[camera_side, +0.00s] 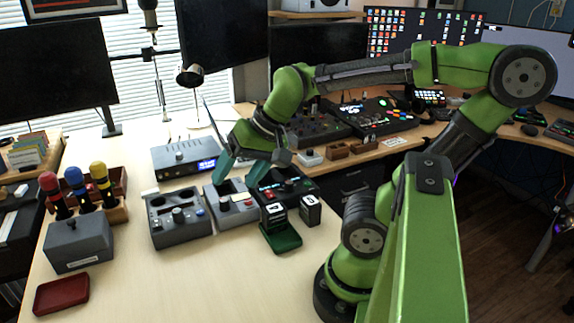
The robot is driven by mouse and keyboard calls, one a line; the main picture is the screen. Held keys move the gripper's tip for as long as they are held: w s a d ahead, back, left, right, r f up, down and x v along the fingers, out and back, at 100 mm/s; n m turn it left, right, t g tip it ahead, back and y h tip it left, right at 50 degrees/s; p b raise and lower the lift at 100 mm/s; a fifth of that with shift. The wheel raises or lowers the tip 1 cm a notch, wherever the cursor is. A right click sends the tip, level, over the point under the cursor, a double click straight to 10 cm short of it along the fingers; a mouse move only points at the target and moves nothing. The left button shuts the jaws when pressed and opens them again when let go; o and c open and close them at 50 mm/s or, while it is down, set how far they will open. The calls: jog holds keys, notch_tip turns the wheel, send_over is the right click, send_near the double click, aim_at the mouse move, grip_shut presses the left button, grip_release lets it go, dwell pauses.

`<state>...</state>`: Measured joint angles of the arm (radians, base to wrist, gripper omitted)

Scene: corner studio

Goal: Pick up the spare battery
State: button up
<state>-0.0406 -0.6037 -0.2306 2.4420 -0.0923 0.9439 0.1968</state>
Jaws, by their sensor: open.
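Two dark box-shaped blocks with white labels stand near the front of the desk devices, and they look like batteries. One block (275,214) stands at the back of a small green tray (282,240). The other block (310,211) stands just right of it on the desk. I cannot tell for certain which is the spare battery; the labels are too small to read surely. My gripper (243,168) is open, with teal fingers pointing down. It is above and left of both blocks, over the grey devices, apart from the blocks. Nothing shows between its fingers.
The front desk is clear.

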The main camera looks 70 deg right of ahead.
jog(key=d+f+m+g, duration=0.1)
jog(key=d+f+m, duration=0.1)
jog(key=d+m, duration=0.45)
jog(key=m+g+h, duration=0.2)
jog(key=m+g, duration=0.3)
jog(key=m, duration=2.5)
send_over(311, 200)
notch_tip(311, 200, down, 4)
jog(key=f, duration=1)
jog(key=shift+w+a+f, duration=0.15)
jog(key=shift+w+f, duration=0.1)
jog(key=shift+f, duration=0.05)
jog(key=f, duration=0.4)
jog(key=shift+s, duration=0.25)
jog(key=shift+f, duration=0.65)
